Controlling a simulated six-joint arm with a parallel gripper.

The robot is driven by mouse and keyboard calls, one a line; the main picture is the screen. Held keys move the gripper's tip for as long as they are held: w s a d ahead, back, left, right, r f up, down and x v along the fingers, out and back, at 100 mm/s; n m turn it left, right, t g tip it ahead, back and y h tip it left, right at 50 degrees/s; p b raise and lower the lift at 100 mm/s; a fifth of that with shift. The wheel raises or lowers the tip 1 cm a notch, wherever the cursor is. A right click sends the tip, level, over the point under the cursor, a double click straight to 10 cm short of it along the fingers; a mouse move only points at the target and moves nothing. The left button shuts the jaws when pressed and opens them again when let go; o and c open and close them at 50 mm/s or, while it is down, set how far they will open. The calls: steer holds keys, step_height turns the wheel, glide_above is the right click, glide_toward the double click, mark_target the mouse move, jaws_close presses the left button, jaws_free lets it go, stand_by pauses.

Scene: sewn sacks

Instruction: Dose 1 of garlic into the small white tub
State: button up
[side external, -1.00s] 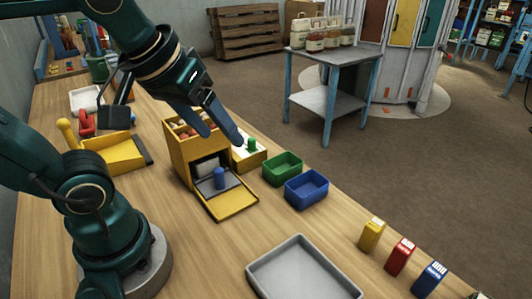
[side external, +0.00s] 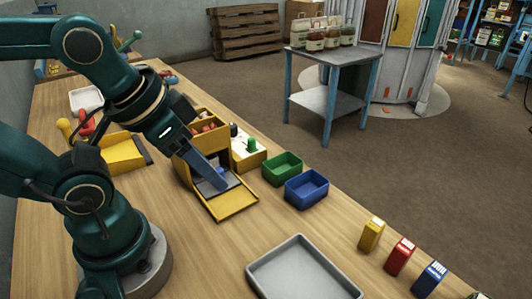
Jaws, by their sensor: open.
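A yellow box (side external: 183,140) with an open top holds reddish and pale items; I cannot tell whether garlic is among them. Its front is open above a grey, yellow-edged flap (side external: 232,206). My gripper (side external: 222,184) is open and reaches down over the flap at the box's front opening. A small blue piece (side external: 220,171) shows there, mostly hidden behind the fingers; I cannot tell whether they touch it. A white tub (side external: 86,99) stands at the far left of the bench.
A green tub (side external: 283,168) and a blue tub (side external: 307,189) stand right of the box. A yellow scoop-like tray (side external: 122,153) lies left. A grey tray (side external: 304,270) and small cartons (side external: 400,256) are in front.

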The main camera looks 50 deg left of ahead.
steer(key=w+a+r, duration=0.1)
steer(key=w+r, duration=0.4)
steer(key=r, duration=0.1)
steer(key=n+g, duration=0.3)
steer(key=g, duration=0.2)
glide_above(252, 138)
step_height(252, 138, down, 11)
steer(key=shift+s+r, duration=0.1)
steer(key=shift+f, duration=2.45)
jaws_close()
steer(key=shift+r, duration=0.1)
